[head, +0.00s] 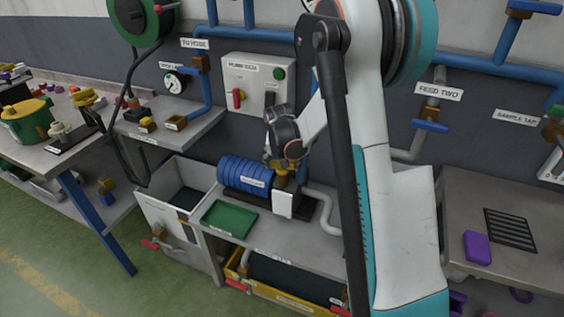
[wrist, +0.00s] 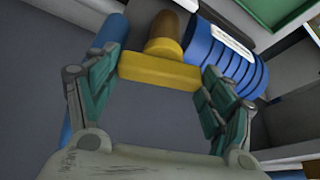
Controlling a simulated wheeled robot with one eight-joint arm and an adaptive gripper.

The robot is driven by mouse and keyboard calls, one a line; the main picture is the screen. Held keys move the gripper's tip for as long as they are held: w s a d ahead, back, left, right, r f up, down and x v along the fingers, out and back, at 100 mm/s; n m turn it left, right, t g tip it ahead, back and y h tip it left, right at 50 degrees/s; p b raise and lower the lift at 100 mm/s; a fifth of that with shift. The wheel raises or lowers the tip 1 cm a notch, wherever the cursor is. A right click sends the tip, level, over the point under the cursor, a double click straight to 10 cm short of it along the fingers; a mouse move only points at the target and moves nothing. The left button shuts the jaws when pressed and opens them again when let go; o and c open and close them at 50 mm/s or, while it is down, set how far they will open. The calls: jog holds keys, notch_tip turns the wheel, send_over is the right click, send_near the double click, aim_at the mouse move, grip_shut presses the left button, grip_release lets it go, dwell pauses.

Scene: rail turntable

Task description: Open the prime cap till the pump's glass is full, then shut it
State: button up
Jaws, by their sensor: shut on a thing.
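The blue ribbed pump (head: 246,174) stands on the grey bench; its ribbed body also shows at the upper right of the wrist view (wrist: 222,55). A yellow crossbar on a brown stem, which looks like the prime cap (wrist: 158,69), sits beside the pump body. My gripper (wrist: 161,72) is shut on this bar, a green-padded finger at each end. In the head view my gripper (head: 283,150) is over the pump's right end, and my arm hides part of it. I cannot make out the pump's glass or its level; a white plate (head: 283,205) fronts the pump.
A switch box (head: 258,85) and blue pipes are on the wall behind. A purple block (head: 477,248) lies on the right bench.

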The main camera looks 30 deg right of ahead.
jog(key=n+y, duration=0.1)
jog(key=n, duration=0.2)
jog(key=n+y, duration=0.1)
jog(key=n, duration=0.2)
jog(key=shift+s+d+n+t, duration=0.1)
jog(key=shift+d+n+t, duration=0.1)
jog(key=shift+n+t, duration=0.15)
jog(key=n+y, duration=0.1)
jog(key=n, duration=0.1)
jog(key=n+y, duration=0.1)
jog(key=n, duration=0.2)
jog(key=shift+d+n+y, duration=0.1)
jog(key=shift+n+y, duration=0.15)
jog(key=shift+y, duration=0.05)
jog(key=o, duration=1.1)
jog(key=shift+c, duration=0.2)
jog(key=v, duration=1.2)
jog(key=shift+w, duration=0.35)
